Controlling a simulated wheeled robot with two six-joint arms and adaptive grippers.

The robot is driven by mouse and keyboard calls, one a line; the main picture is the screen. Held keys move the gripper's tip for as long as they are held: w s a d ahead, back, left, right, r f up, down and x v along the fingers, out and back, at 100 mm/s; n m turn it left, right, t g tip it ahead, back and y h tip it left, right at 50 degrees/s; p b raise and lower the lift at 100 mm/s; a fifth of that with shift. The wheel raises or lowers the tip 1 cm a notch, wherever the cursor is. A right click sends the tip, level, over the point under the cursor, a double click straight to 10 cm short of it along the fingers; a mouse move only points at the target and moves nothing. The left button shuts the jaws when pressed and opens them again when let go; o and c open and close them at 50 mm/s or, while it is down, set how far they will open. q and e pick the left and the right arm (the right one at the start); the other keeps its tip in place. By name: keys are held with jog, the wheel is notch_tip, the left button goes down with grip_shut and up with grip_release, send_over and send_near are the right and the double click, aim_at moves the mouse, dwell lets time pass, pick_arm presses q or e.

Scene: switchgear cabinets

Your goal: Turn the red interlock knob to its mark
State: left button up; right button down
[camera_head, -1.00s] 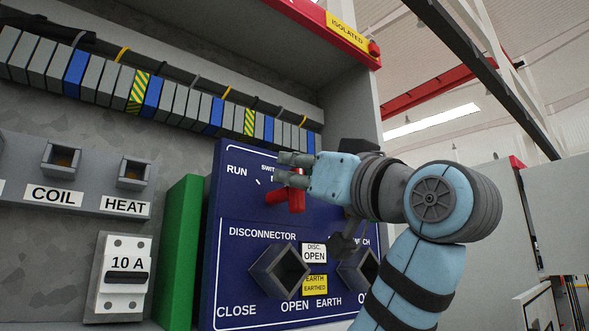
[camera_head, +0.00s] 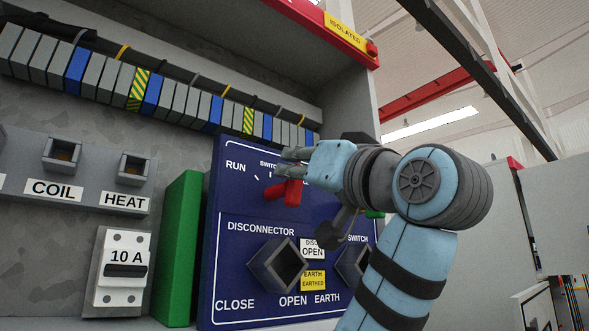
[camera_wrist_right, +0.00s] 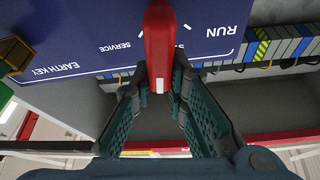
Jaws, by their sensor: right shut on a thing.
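The red interlock knob (camera_head: 291,192) is on the upper part of the dark blue panel (camera_head: 232,262). My right gripper (camera_head: 287,165) is at the knob, in front of the panel, and partly covers it and the lettering. In the right wrist view the red knob (camera_wrist_right: 158,45) lies between the two fingertips of my right gripper (camera_wrist_right: 158,82), which is shut on it. White tick marks and the words RUN and SERVICE show around the knob there. Which tick the knob points to is hard to tell. My left gripper is not in view.
Below the knob are two square sockets, the disconnector one (camera_head: 277,265) and one partly behind my arm (camera_head: 352,262). A green block (camera_head: 182,250) stands left of the panel. A breaker (camera_head: 123,270) and terminal row lie further left. Open room is at the right.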

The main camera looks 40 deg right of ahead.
jog(key=m, duration=0.1)
jog(key=m+h+b, duration=0.1)
jog(key=m, duration=0.1)
jog(key=m+h, duration=0.1)
jog(key=shift+d+f+m+g, duration=0.25)
jog(key=shift+d+m+g, duration=0.05)
jog(key=shift+d+m, duration=0.1)
jog(key=shift+d+f+m+g+h+b, duration=0.15)
jog(key=shift+m+g+h+b, duration=0.25)
jog(key=shift+m, duration=0.75)
jog(key=shift+d+f+m+g+h+b, duration=0.1)
jog(key=shift+d+m+g+h+b, duration=0.3)
jog(key=shift+m, duration=0.75)
jog(key=shift+a+h, duration=0.2)
jog(key=shift+h, duration=0.1)
jog(key=c, duration=1.6)
grip_release()
jog(key=shift+o, duration=0.2)
jog(key=shift+r, duration=0.1)
